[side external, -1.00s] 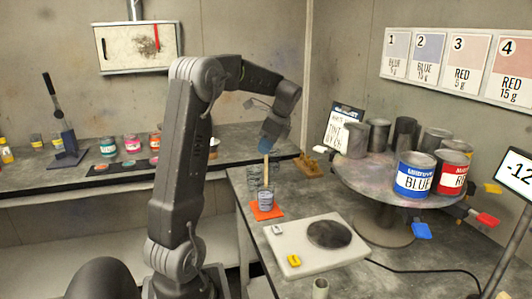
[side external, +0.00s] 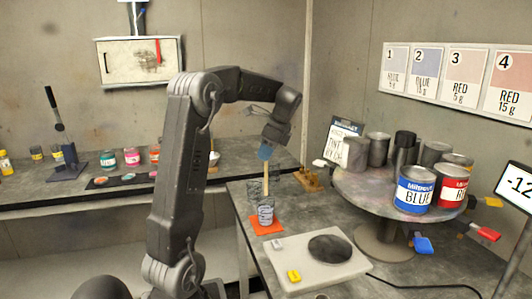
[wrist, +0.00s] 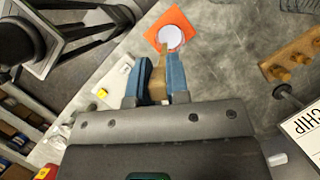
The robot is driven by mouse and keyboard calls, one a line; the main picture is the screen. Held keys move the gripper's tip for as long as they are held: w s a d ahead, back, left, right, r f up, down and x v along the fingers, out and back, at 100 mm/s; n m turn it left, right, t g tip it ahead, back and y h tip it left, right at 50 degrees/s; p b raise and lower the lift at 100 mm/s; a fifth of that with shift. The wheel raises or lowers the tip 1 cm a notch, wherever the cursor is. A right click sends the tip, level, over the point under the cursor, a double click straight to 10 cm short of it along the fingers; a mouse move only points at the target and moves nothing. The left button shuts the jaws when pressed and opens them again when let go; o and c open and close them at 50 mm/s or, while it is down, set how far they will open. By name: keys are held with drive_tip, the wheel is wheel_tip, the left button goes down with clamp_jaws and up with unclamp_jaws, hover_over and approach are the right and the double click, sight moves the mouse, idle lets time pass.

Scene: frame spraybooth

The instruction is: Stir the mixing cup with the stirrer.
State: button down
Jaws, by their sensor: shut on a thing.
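My gripper (side external: 265,152) has blue fingers and is shut on the wooden stirrer (side external: 267,180). It is above the mixing cup, pointing down. In the wrist view the stirrer (wrist: 157,84) sits between the fingers (wrist: 155,72). The mixing cup (side external: 265,214) is small, with a patterned side, and stands upright on an orange mat (side external: 257,229). In the wrist view the cup (wrist: 172,37) shows pale contents on the orange mat (wrist: 172,14).
A white scale (side external: 300,272) with a dark round plate stands in front of the cup. A turntable (side external: 370,205) with several cans is to the right. A wooden rack (side external: 310,180) is behind.

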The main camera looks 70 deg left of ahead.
drive_tip(key=shift+r, duration=0.1)
drive_tip(key=shift+r, duration=1.9)
